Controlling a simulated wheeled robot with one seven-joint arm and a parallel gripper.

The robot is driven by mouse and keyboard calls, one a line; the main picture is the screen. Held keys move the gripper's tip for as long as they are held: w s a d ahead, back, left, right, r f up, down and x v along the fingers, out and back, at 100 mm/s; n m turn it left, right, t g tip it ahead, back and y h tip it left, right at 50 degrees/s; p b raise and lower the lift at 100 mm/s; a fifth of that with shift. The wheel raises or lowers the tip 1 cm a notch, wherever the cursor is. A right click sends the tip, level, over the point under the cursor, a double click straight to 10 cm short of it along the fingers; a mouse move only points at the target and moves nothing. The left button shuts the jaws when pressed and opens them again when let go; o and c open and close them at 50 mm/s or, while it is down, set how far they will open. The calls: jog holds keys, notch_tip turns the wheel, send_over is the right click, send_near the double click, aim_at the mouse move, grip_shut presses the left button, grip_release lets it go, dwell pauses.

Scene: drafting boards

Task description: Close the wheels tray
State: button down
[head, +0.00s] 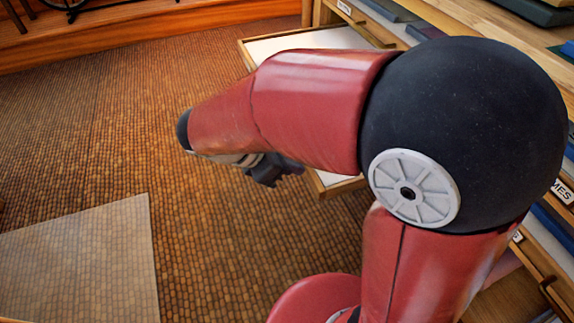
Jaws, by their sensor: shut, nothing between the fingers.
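A pulled-out tray with a pale inside and wooden rim (250,55) juts from the wooden cabinet at the upper middle. My arm covers much of it, and a lower corner shows below the arm. No label that reads wheels is visible, so I cannot tell from the lettering which tray this is. My gripper (277,172) is dark, shut and empty. It hangs under the end of my arm, just left of the tray's visible lower corner in the picture. I cannot tell whether it touches the tray.
The cabinet continues at the right, with a label ending in "MES" (563,191) and a wooden handle (375,34) at the top. Dark flat items (390,10) lie in an upper compartment. A pale mat (85,262) lies lower left. The brown floor (120,120) at left is clear.

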jog(key=w+d+p, duration=0.1)
jog(key=w+d, duration=0.2)
jog(key=d, duration=0.7)
jog(key=w+d+p, duration=0.2)
jog(key=w+d, duration=0.1)
jog(key=d, duration=0.8)
jog(key=w+d+p, duration=0.2)
jog(key=w+d, duration=0.1)
jog(key=d, duration=0.7)
jog(key=shift+d, duration=0.2)
jog(key=shift+d+r, duration=0.1)
